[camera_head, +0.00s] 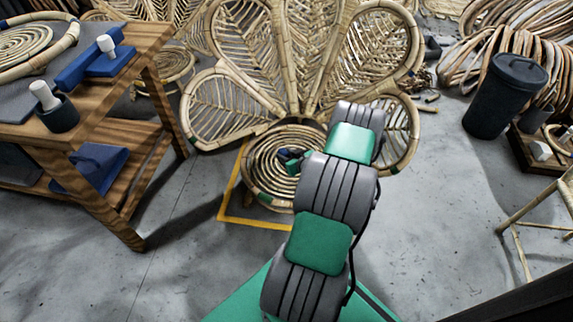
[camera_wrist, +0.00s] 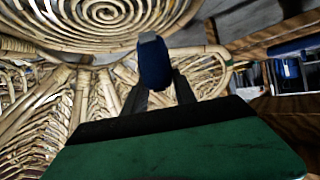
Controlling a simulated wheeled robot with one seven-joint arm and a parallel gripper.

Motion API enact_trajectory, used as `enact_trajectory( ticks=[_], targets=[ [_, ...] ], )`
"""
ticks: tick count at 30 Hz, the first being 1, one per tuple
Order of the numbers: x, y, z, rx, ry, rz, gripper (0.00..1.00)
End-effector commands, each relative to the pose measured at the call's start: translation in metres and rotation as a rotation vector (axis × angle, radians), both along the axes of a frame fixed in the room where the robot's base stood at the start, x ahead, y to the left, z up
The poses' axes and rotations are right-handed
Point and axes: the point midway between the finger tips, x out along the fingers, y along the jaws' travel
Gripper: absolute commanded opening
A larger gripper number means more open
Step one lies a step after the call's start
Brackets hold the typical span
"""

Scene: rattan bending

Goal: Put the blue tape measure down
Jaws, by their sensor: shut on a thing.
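My gripper (camera_wrist: 159,88) is shut on the blue tape measure (camera_wrist: 153,60), which sticks up beyond the fingertips in the wrist view. In the head view the tape measure (camera_head: 283,155) is a small dark blue shape at the end of my arm, in front of the round coiled seat (camera_head: 257,165) of a rattan chair. The coiled seat also shows at the top of the wrist view (camera_wrist: 60,35). Whether the tape measure touches the seat I cannot tell. My arm hides the seat's right side.
A wooden workbench (camera_head: 140,65) stands at the left, with a dark cup (camera_head: 60,115), a blue tool (camera_head: 85,68) and a blue item (camera_head: 95,168) on its lower shelf. The chair's fan-shaped back (camera_head: 310,50) rises behind. A dark bin (camera_head: 497,100) stands at the right. Grey floor lies between.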

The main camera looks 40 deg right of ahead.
Motion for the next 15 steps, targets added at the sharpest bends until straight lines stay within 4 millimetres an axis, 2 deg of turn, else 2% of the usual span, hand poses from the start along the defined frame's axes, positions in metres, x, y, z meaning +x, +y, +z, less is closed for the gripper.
enact_trajectory(
  ticks=[1,8,9,12,15],
  targets=[
    [0.014,-0.004,-0.009,-0.004,-0.003,0.006,0.0],
    [0.074,-0.03,-0.041,-0.003,-0.003,0.007,0.0],
    [0.081,-0.033,-0.054,0.0,-0.001,0.006,0.0],
    [0.097,-0.041,-0.074,-0.001,-0.001,0.005,0.0],
    [0.108,-0.046,-0.084,-0.001,-0.003,0.005,0.0]
  ],
)
